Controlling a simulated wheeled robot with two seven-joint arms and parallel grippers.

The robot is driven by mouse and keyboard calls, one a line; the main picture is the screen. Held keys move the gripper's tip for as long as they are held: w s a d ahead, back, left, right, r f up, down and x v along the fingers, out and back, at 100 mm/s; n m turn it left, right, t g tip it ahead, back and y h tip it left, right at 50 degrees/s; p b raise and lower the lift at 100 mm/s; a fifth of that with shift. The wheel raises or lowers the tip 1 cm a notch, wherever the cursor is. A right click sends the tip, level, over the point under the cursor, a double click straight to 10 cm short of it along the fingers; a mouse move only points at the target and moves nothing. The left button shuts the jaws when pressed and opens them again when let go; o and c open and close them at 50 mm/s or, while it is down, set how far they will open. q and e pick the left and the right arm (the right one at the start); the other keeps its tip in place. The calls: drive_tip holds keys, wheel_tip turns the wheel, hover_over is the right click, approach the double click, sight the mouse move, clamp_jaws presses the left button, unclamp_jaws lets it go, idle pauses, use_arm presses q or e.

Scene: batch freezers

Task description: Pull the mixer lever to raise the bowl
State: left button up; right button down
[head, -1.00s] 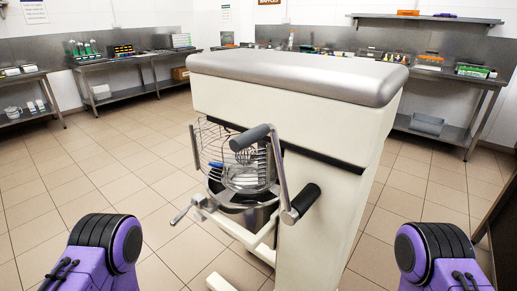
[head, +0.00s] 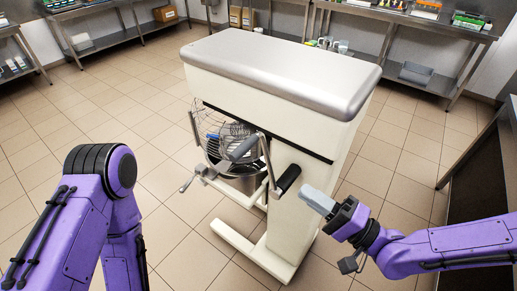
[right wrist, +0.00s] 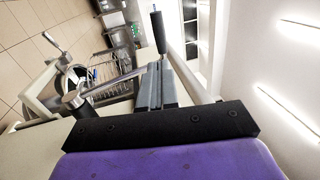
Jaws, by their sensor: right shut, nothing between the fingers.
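The cream mixer (head: 300,215) with a grey top stands in the middle of the head view. The steel bowl (head: 240,183) sits under the wire guard (head: 210,135), partly hidden by the lever. My right gripper (head: 306,192) is shut and empty, just right of the black grip. In the right wrist view, its fingers (right wrist: 157,88) point toward a black grip (right wrist: 160,34); contact is unclear. My left gripper is out of view.
Steel benches (head: 120,28) with goods line the back left, and another bench (head: 420,75) is at the back right. A dark counter (head: 490,165) stands at the right edge. Tiled floor is open around the mixer.

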drive_tip(key=shift+f, duration=0.15)
drive_tip(key=b+x, duration=0.3)
drive_tip(key=x, duration=1.1)
drive_tip(key=shift+b, duration=0.4)
drive_tip(key=shift+w+a+f, duration=0.15)
drive_tip(key=shift+w, duration=0.05)
